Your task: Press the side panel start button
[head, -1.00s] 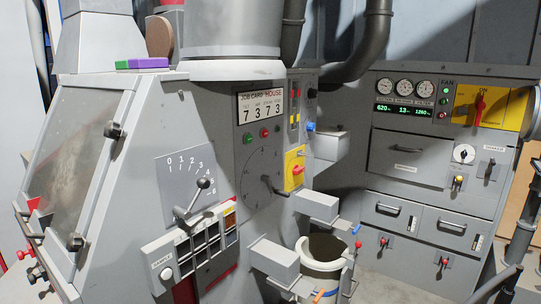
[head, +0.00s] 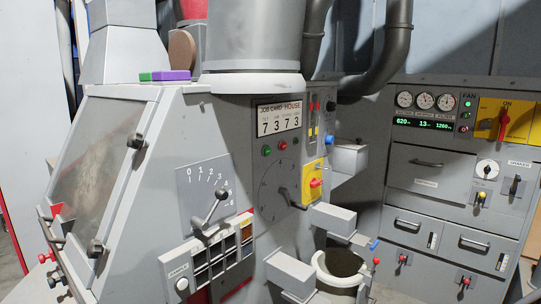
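The grey machine's side panel (head: 240,180) faces me at the middle of the head view. A small green button (head: 266,150) sits on it below the job card display (head: 279,117), with a red button (head: 283,145) just to its right. No label on these buttons is readable, so I cannot tell which one is the start button. A white round knob or button (head: 182,284) sits below the "sample" label at the lower left. Neither of my grippers shows in the head view.
A lever (head: 215,208) on a numbered plate, a dial (head: 279,190) and a red switch on yellow (head: 315,183) share the panel. Grey boxes (head: 333,217) and a round container (head: 340,268) jut out in front. A fan cabinet (head: 430,170) stands at the right.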

